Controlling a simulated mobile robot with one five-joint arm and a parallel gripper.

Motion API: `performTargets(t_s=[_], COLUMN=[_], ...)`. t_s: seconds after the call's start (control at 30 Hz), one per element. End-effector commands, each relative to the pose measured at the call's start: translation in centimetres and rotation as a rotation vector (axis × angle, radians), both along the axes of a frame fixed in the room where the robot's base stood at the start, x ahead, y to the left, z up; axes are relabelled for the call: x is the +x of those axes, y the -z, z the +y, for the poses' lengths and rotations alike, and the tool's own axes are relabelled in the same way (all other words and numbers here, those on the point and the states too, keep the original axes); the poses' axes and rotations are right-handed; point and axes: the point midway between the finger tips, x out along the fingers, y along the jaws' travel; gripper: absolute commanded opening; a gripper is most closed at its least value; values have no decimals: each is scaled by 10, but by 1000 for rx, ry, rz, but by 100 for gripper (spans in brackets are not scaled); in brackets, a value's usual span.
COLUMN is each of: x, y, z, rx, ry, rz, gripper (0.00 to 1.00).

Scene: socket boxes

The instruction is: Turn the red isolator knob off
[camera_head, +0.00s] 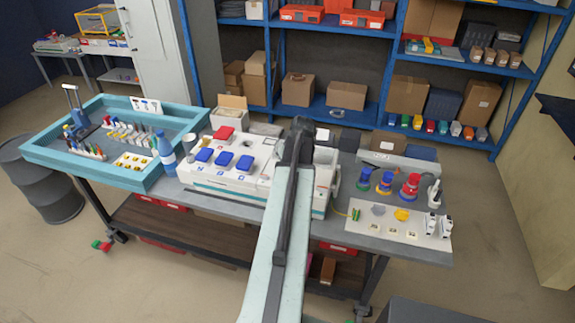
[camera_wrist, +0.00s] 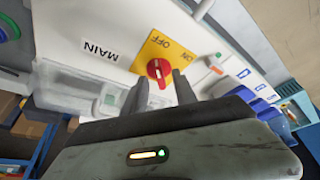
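The red isolator knob (camera_wrist: 158,70) sits on a yellow plate (camera_wrist: 154,48) marked ON and OFF, beside a MAIN label (camera_wrist: 98,50), in the wrist view. A pale mark shows on the knob's face, but I cannot tell for certain which word it points to. My gripper (camera_wrist: 159,79) is open, its two dark fingertips apart, one on each side of the knob's lower part. I cannot tell whether they touch it. In the head view the white socket box (camera_head: 235,182) stands mid-bench, and my arm hides its knob.
Blue covers (camera_head: 224,158) and a red cover (camera_head: 223,133) sit on the box's top. A blue-rimmed tray (camera_head: 60,164) lies at left with a bottle (camera_head: 166,152) beside it. Industrial plugs (camera_head: 409,187) and a white panel (camera_head: 371,228) are at right. Blue shelving (camera_head: 385,62) stands behind.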

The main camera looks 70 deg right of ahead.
Motion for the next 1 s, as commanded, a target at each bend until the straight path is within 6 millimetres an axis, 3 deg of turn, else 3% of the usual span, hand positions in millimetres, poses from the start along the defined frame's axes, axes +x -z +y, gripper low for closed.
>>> performTargets(t_s=[0.03, 0.1, 0.3, 0.83, 0.93, 1.0], x=[-3, -6, -16, -18, -2, 30], y=[-16, -29, -59, -58, -56, -53], z=[3, 6, 15, 16, 21, 32], rx=[0, 0, 0, 1, 1, 1], ry=[1, 1, -1, -1, -26, -76], rz=[0, 0, 1, 0, 1, -1], gripper=[34, 34, 34, 34, 34, 34])
